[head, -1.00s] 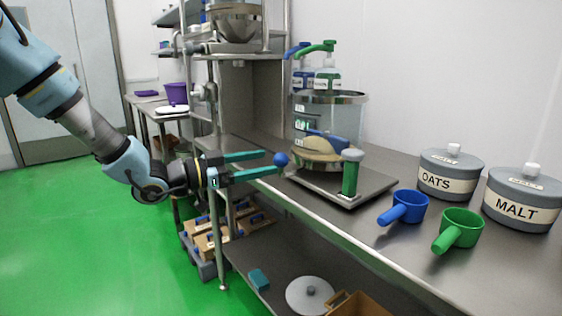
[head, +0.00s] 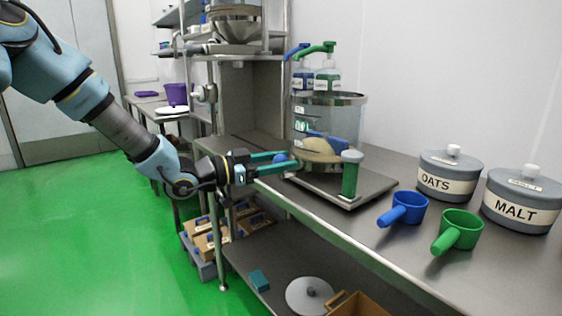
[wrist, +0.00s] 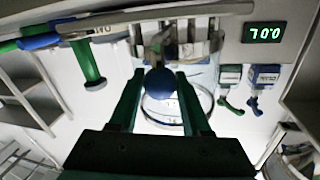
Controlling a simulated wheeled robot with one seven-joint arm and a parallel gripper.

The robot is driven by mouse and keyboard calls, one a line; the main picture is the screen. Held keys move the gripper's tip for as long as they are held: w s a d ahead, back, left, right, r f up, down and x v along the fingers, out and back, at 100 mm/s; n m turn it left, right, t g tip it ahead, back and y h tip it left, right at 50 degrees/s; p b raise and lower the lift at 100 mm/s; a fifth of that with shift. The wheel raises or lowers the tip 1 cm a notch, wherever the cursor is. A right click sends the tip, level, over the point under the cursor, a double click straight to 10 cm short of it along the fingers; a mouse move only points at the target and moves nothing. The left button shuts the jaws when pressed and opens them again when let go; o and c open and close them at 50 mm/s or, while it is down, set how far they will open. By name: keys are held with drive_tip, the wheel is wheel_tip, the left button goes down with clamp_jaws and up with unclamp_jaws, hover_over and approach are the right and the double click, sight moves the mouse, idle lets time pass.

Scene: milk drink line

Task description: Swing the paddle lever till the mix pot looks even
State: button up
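The mix pot (head: 349,104) is a clear vessel with a steel rim on the bench. A pale beige mass lies low in it, with greyer, clearer contents above, so it looks uneven. A blue paddle shape shows at the beige layer. The lever's blue ball knob (head: 281,158) sticks out on the pot's left side. My gripper (head: 288,160) has its two green fingers on either side of the knob. In the wrist view the knob (wrist: 160,84) sits between the fingertips, with the fingers apart. Whether either finger touches it is hard to tell.
A green post with a grey cap (head: 350,175) stands on the plate (head: 372,190) before the pot. Blue (head: 405,207) and green (head: 460,230) scoops and oats (head: 449,175) and malt (head: 522,200) jars are at right. Pump bottles (head: 327,78) stand behind. A green-digit display (wrist: 265,32) shows in the wrist view.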

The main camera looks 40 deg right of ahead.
clamp_jaws()
idle(0.9)
